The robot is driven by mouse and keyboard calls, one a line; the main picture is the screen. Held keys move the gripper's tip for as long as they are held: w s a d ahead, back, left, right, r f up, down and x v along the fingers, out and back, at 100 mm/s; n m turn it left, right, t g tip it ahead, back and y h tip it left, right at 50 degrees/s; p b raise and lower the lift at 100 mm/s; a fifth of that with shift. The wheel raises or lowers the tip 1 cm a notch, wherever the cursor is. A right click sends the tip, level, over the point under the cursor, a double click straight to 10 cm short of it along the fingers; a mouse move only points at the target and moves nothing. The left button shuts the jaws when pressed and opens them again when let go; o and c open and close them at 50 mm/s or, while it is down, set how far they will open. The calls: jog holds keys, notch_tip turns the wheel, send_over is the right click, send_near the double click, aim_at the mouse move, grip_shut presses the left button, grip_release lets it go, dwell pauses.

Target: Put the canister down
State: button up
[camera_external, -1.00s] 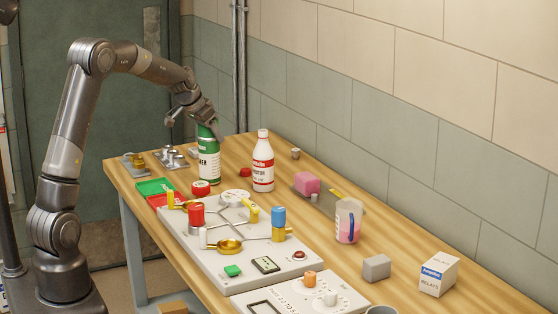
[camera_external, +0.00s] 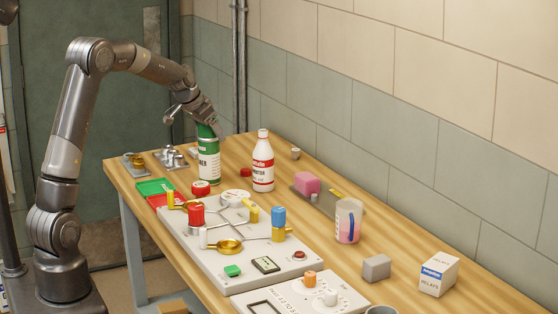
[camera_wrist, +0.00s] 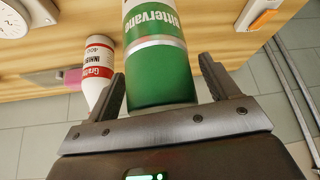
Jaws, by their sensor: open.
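The canister (camera_external: 208,160) is green and white and stands upright on the wooden table, near its far end. My gripper (camera_external: 208,122) is at the canister's top, reaching down from the upper left. In the wrist view, the canister (camera_wrist: 160,60) lies between my two open fingers, with a gap showing beside the right one. The fingers overlap its green upper part. My gripper hides part of its top in the external view.
A white bottle with a red label (camera_external: 263,165) stands just right of the canister. A red cap (camera_external: 201,188) and a panel with valves (camera_external: 200,255) are in front. Metal fittings (camera_external: 171,157) lie to the left. Bare wood shows around the canister's base.

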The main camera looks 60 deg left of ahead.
jog(key=v, duration=1.1)
jog(key=s+d+r, duration=0.3)
jog(key=d, duration=0.6)
jog(key=s+d+m, duration=0.1)
jog(key=s+d, duration=0.6)
jog(key=d, duration=0.4)
jog(key=s+d+f, duration=0.2)
jog(key=s+d, duration=0.4)
jog(key=s, duration=0.2)
jog(key=s+d+f+m+h, duration=0.1)
jog(key=s+d+f, duration=0.2)
jog(key=s+d, duration=0.3)
jog(key=s, duration=0.3)
jog(key=shift+s+f, duration=0.25)
jog(key=shift+s, duration=0.1)
